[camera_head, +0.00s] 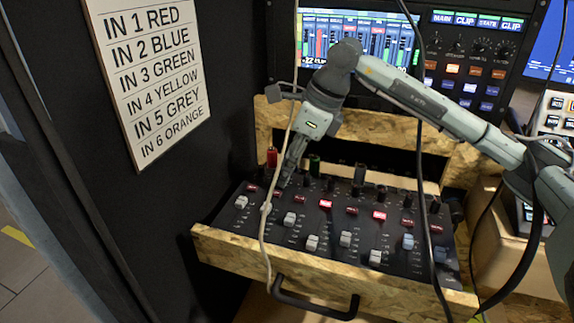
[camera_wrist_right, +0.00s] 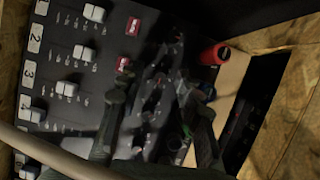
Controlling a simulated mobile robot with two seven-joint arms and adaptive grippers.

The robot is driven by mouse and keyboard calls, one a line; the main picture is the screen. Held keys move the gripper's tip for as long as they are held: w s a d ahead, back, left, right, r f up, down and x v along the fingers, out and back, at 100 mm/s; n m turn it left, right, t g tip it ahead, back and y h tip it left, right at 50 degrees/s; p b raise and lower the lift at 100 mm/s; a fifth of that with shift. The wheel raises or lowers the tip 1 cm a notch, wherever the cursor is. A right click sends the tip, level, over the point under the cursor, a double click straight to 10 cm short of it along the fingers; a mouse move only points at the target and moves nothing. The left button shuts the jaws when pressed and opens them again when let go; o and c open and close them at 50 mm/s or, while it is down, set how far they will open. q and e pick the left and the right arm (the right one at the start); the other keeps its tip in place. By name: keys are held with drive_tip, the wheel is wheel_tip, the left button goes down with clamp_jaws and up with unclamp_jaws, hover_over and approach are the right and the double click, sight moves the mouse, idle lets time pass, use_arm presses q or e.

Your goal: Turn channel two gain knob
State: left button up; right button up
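The black mixer (camera_head: 328,233) sits in a wooden drawer, with white faders, red buttons and small black knobs. My right gripper (camera_head: 283,183) reaches down over its left side, near the back knob rows. In the right wrist view, the two dark fingers of my right gripper (camera_wrist_right: 153,88) stand apart, with small knobs (camera_wrist_right: 152,104) showing beneath and between them. I cannot tell whether a finger touches a knob. The channel two label (camera_wrist_right: 38,32) and its fader (camera_wrist_right: 84,53) show at the upper left. Which knob is channel two's gain is unclear. My left gripper is not in view.
A red plug (camera_head: 271,157) and a green plug (camera_head: 314,165) stand at the mixer's back. A pale cable (camera_head: 267,205) hangs across its left side, and dark cables cross its right. A dark drawer handle (camera_head: 315,303) is in front. A sign (camera_head: 150,70) lists inputs.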

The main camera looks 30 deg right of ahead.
drive_tip(key=shift+c, duration=0.5)
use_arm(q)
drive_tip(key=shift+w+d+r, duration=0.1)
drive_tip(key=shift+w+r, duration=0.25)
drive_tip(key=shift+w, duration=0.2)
use_arm(e)
clamp_jaws()
